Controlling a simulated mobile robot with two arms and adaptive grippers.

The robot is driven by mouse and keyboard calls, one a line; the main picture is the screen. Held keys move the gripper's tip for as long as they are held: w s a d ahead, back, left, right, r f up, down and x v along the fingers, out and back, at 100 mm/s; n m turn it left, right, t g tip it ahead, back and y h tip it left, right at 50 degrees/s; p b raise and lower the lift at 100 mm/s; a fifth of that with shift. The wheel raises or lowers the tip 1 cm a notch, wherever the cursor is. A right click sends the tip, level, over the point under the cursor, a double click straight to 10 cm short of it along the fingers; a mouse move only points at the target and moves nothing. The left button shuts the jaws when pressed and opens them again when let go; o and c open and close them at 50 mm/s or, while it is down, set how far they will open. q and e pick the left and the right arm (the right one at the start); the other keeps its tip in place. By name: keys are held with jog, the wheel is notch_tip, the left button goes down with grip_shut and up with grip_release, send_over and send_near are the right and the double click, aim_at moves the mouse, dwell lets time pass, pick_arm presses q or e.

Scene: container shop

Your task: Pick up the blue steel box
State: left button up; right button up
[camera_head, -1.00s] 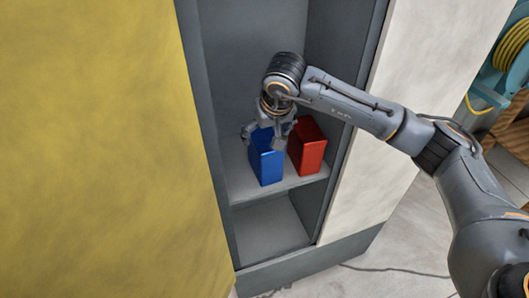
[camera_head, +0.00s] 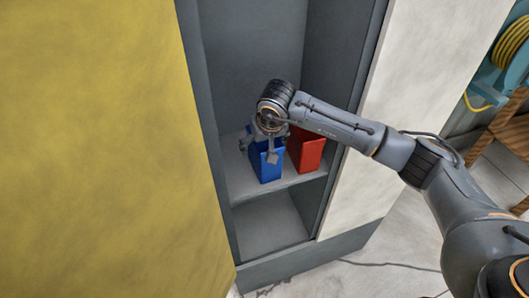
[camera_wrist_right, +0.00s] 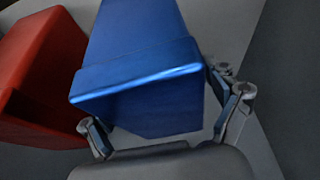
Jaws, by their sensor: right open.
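The blue steel box (camera_head: 266,168) stands upright on the cabinet shelf (camera_head: 292,183). It also fills the middle of the right wrist view (camera_wrist_right: 140,75), where its open rim faces the camera. My right gripper (camera_head: 258,150) is over the top of the box, pointing down at it. In the right wrist view my gripper (camera_wrist_right: 165,118) is open, with one finger on each side of the box's rim. I cannot tell whether the fingers touch the walls. My left gripper is not in view.
A red box (camera_head: 308,150) stands close to the right of the blue box; it also shows at left in the right wrist view (camera_wrist_right: 35,75). Cabinet walls flank the shelf. A yellow panel (camera_head: 110,150) and a pale panel (camera_head: 420,80) stand either side.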

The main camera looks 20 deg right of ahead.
jog(key=shift+f+b, duration=0.25)
jog(key=shift+b, duration=0.2)
jog(key=shift+c, duration=0.2)
jog(key=c, duration=1.7)
